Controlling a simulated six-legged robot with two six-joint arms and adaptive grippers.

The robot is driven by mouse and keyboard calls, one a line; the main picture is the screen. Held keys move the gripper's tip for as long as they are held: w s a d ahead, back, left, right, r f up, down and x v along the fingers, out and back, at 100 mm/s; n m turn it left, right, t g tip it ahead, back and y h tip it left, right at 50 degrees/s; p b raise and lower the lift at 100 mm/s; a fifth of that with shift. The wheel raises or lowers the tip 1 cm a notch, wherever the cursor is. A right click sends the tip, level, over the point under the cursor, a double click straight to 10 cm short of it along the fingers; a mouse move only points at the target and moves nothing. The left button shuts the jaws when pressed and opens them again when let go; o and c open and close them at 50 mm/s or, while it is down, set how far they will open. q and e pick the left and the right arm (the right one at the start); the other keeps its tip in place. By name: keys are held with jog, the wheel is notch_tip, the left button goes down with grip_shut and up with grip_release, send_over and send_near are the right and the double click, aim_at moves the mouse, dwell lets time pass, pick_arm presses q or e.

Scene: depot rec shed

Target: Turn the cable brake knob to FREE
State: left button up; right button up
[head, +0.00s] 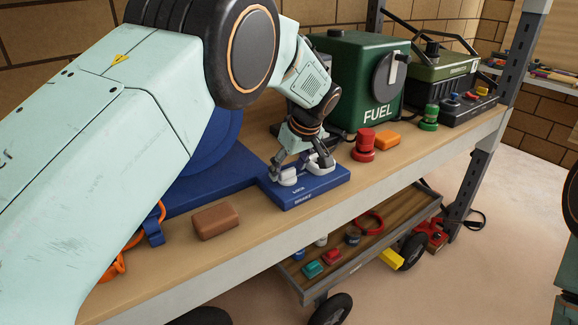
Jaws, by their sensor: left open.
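The cable brake is a blue block (318,187) at the front edge of the wooden bench, joined to a blue base plate. Small white lettering on its front part seems to read LOCK, with another word below it. No FREE mark can be made out. My left gripper (302,173) is open, pointing down over the block, with its grey fingertips low at the block's top. The knob is mostly hidden by the fingers, so its pointing direction and any contact cannot be told. My right gripper is not in view.
A blue cable reel (212,142) stands behind my left arm. A brown block (215,222) lies left of the brake. A red knobbed piece (364,146), an orange block (387,140) and a green FUEL box (352,75) stand to the right. A cart (322,284) sits below.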

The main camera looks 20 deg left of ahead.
pick_arm(q)
jog(key=v, duration=1.2)
jog(key=shift+f, duration=0.1)
